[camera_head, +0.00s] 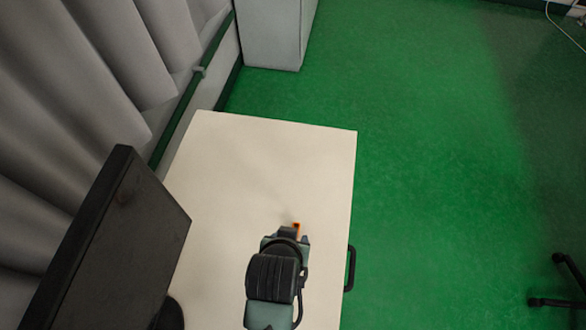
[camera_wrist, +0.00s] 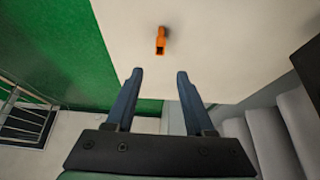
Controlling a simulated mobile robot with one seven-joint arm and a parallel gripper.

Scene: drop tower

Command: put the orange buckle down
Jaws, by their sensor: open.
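The orange buckle (camera_wrist: 160,40) lies on the white tabletop (camera_wrist: 215,50) in the wrist view, beyond my fingertips and roughly in line with the space between them. In the head view the buckle (camera_head: 297,226) shows as a small orange piece just past my gripper (camera_head: 290,234), which partly hides it. In the wrist view my gripper (camera_wrist: 160,75) has its two fingers apart, with nothing between them. The buckle is apart from both fingers in that view.
A dark monitor (camera_head: 120,245) stands at the table's left side. The far part of the white table (camera_head: 265,155) is clear. Green floor (camera_head: 430,150) lies to the right, with a chair base (camera_head: 565,285) at the edge. Grey curtains (camera_head: 90,60) hang at the left, and a grey cabinet (camera_head: 272,35) stands behind.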

